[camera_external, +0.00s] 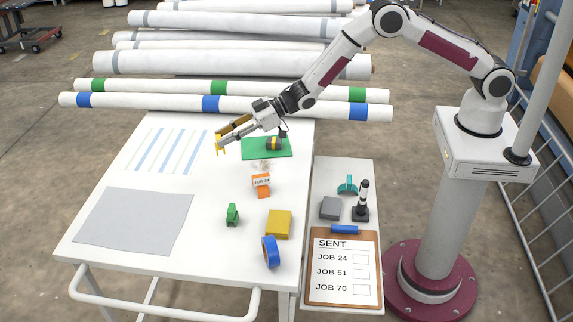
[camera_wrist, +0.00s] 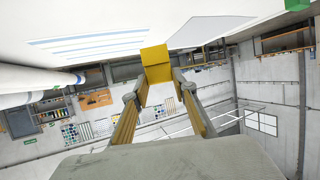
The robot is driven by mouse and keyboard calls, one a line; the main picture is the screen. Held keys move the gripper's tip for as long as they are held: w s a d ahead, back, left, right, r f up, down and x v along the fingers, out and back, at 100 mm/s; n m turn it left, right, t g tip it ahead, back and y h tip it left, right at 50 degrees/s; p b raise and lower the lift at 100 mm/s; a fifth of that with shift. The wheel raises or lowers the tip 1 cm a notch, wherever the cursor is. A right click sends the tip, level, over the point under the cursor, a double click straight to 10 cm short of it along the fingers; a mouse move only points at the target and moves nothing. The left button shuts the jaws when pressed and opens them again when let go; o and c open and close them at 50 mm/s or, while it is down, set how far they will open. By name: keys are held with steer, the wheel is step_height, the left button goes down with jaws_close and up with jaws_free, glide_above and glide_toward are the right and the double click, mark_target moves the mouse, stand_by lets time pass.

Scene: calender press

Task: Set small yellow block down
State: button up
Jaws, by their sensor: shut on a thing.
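The small yellow block (camera_wrist: 155,56) is between the tips of my gripper (camera_wrist: 156,84) in the wrist view. In the external view my gripper (camera_external: 224,138) reaches left over the far part of the white table (camera_external: 140,245), shut on the block (camera_external: 219,146), which is mostly hidden there by the fingers. The fingers lie nearly level. I cannot tell whether the block touches the table top or hangs above it. Striped blue and white lines (camera_external: 170,150) lie left of the block.
A green mat (camera_external: 255,153) with a black and yellow roll (camera_external: 273,143) lies right of my gripper. Long rolls (camera_external: 300,105) lie behind. A grey sheet (camera_external: 135,220) lies front left.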

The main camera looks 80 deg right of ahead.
steer(key=shift+f, duration=1.75)
steer(key=shift+f, duration=0.1)
steer(key=shift+f, duration=1.75)
steer(key=shift+f, duration=0.15)
steer(key=o, duration=0.8)
steer(key=shift+r, duration=0.2)
steer(key=shift+v, duration=5.95)
